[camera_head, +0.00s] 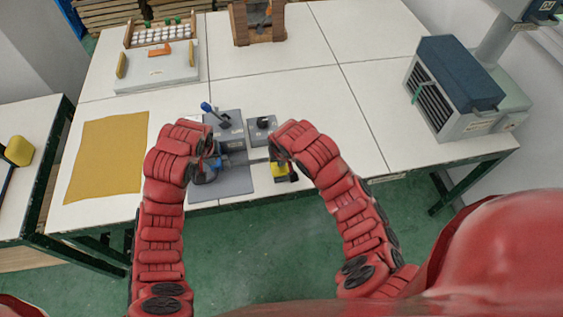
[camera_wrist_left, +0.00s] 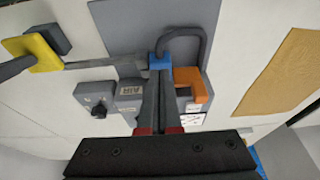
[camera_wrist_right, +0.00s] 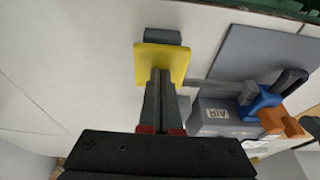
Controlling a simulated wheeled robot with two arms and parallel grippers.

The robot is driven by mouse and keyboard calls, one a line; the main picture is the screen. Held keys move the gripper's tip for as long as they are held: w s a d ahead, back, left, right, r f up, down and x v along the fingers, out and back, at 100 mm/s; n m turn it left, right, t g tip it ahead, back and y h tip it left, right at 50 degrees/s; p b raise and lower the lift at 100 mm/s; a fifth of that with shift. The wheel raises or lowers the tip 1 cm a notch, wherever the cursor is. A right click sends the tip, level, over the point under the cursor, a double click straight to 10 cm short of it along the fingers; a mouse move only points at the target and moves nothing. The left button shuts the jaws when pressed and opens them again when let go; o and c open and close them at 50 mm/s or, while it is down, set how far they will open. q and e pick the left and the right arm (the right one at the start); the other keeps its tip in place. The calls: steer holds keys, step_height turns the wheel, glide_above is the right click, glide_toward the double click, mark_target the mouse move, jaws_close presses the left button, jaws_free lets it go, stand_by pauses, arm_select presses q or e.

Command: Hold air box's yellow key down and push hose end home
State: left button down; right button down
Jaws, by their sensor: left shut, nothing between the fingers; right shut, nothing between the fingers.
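The grey air box, marked AIR, shows in the left wrist view (camera_wrist_left: 128,91) and the right wrist view (camera_wrist_right: 214,112). Its yellow key (camera_wrist_right: 151,64) is a flat plate beside the box, also in the left wrist view (camera_wrist_left: 33,52). My right gripper (camera_wrist_right: 160,74) is shut and empty, its tips at the key, apparently touching; how far the key is down I cannot tell. The blue hose end (camera_wrist_right: 258,103), on a dark hose (camera_wrist_left: 198,42), lies by the box. My left gripper (camera_wrist_left: 160,72) is shut and empty, tips at the hose end. Its depth is unclear.
An orange piece (camera_wrist_left: 193,88) sits close to the hose end. A grey box with a black knob (camera_wrist_left: 92,98) stands near the air box. A grey mat (camera_head: 224,184) lies at the table's front edge.

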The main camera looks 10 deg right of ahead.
step_height(320, 180, up, 7)
steer(key=p, duration=0.3)
steer(key=shift+f, duration=0.1)
stand_by(0.4)
